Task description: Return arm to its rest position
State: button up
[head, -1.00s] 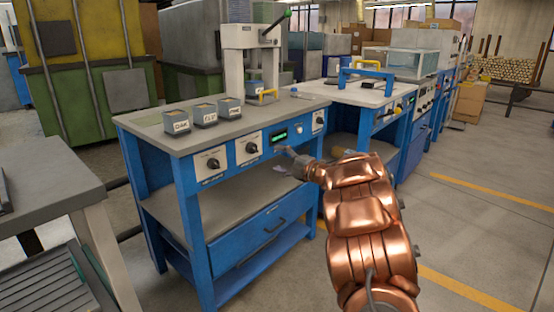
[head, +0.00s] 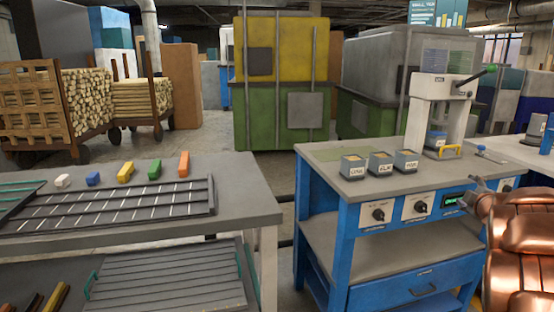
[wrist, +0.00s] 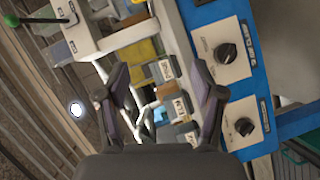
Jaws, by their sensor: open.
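My copper-coloured arm (head: 522,245) is at the right edge of the head view. My gripper (head: 478,184) is small there, in front of the blue bench's (head: 350,235) control panel. In the wrist view my gripper (wrist: 160,80) shows two dark fingers spread apart with nothing held between them. The labelled boxes and the panel lie beyond the fingers in that tilted view. I cannot tell the exact gap between gripper and bench.
Labelled boxes (head: 381,162) and a white press (head: 438,105) with a green-tipped lever stand on the blue bench. A grey table (head: 245,215) at left holds a ruled tray (head: 110,206) and several coloured blocks. Log carts (head: 70,105) stand behind. A floor gap separates table and bench.

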jog(key=s+a+r+m+g+h+p, duration=0.3)
jog(key=s+a+r+m+g+p, duration=0.4)
jog(key=s, duration=0.3)
jog(key=s+a+r+m+g+y+p, duration=0.1)
jog(key=s+a+g+y+p, duration=0.3)
jog(key=s+a+p, duration=0.4)
jog(key=s+a+m+g+y+p, duration=0.3)
jog(key=s+a+g+p, duration=0.3)
jog(key=s+a, duration=1.6)
jog(key=s+p, duration=0.2)
jog(key=s, duration=0.6)
jog(key=shift+a+r+y, duration=0.3)
jog(key=shift+r+y, duration=0.1)
